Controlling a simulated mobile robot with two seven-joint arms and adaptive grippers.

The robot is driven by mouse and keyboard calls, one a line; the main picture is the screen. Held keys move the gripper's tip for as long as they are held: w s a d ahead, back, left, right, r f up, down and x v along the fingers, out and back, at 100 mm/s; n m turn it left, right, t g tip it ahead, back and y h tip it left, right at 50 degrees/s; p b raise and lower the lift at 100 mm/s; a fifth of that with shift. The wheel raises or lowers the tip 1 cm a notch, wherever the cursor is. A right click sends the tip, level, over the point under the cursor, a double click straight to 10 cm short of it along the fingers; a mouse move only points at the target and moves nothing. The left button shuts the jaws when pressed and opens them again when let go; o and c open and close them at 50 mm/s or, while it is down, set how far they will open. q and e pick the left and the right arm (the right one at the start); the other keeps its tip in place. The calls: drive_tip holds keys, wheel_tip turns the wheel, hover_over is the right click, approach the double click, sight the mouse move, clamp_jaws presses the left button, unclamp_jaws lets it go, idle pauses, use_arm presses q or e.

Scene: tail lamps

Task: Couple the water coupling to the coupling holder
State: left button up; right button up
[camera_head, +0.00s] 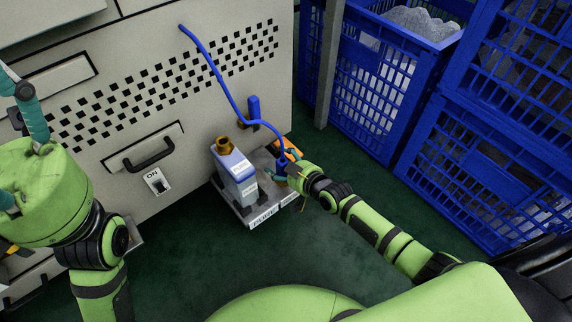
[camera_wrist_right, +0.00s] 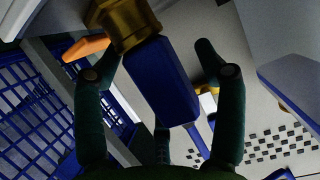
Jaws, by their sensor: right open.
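The water coupling (camera_wrist_right: 162,82) is a blue body with a brass end (camera_wrist_right: 124,22), seen close up in the wrist view. In the head view the coupling (camera_head: 282,168) is small and partly hidden at the end of a blue hose. My right gripper (camera_head: 284,168) is around it there; in the wrist view its open fingers (camera_wrist_right: 158,75) stand on both sides of the blue body, with a clear gap on the right. A blue bracket (camera_head: 254,107) on the machine panel may be the coupling holder; I cannot be sure. My left gripper is cut off at the left edge.
A white container with a brass top (camera_head: 238,172) stands on a grey base (camera_head: 256,212) beside the right gripper. An orange part (camera_head: 289,146) is behind the gripper. The machine panel (camera_head: 190,110) rises behind. Blue crates (camera_head: 370,85) stand at the right. Green floor in front is clear.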

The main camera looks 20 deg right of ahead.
drive_tip(key=v, duration=1.2)
idle(1.1)
